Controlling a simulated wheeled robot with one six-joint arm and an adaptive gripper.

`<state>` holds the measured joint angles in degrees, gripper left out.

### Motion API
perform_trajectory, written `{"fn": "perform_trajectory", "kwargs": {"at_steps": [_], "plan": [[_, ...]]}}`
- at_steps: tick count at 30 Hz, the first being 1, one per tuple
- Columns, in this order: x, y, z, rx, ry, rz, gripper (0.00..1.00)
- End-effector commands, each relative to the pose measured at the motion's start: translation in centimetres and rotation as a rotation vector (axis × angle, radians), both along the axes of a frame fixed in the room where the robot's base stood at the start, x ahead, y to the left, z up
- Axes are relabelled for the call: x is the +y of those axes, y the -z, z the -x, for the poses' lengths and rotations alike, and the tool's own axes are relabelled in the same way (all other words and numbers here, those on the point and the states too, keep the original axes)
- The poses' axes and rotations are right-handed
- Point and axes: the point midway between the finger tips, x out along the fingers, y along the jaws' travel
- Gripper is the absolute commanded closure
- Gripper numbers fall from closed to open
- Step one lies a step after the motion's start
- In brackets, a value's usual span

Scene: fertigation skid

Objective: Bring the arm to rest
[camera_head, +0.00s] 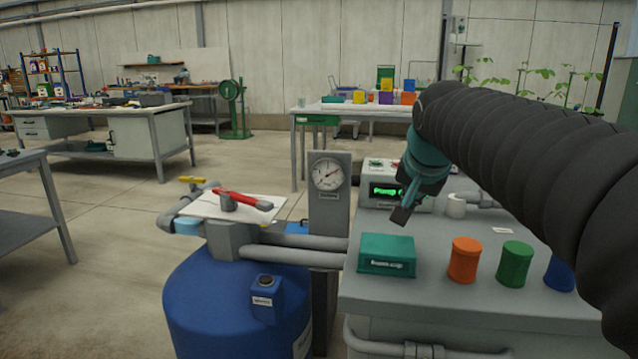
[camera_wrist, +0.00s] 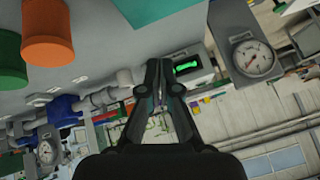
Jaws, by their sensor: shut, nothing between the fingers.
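My gripper (camera_head: 402,214) hangs at the end of my dark ribbed arm, which reaches in from the right in the head view. It is above the grey skid bench, near the front of the display box (camera_head: 385,190) and over the teal box (camera_head: 387,255). In the wrist view my gripper (camera_wrist: 159,68) has its fingertips together with nothing between them. The display box (camera_wrist: 188,66) shows just beyond the fingertips there. I cannot tell the exact gap between gripper and bench.
The grey bench (camera_head: 435,290) carries an orange jar (camera_head: 465,260), a green jar (camera_head: 514,264) and a blue jar (camera_head: 559,273). A gauge post (camera_head: 328,205) stands left of my gripper. A blue tank (camera_head: 215,310) has pipes and a red-handled valve (camera_head: 242,200). Open floor lies behind.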

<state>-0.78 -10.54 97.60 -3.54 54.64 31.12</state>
Motion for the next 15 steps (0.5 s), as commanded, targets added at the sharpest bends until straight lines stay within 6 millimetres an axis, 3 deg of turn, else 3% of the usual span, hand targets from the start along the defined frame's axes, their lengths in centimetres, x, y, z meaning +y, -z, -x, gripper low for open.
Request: {"fn": "perform_trajectory", "kwargs": {"at_steps": [1, 6, 15], "plan": [[0.0, 1.1, 2.4, 0.014, -0.032, 0.020, 1.00], [0.0, 5.6, 9.4, 0.067, -0.150, 0.093, 1.00], [0.2, 15.0, 20.5, 0.150, -0.351, 0.199, 1.00]]}}
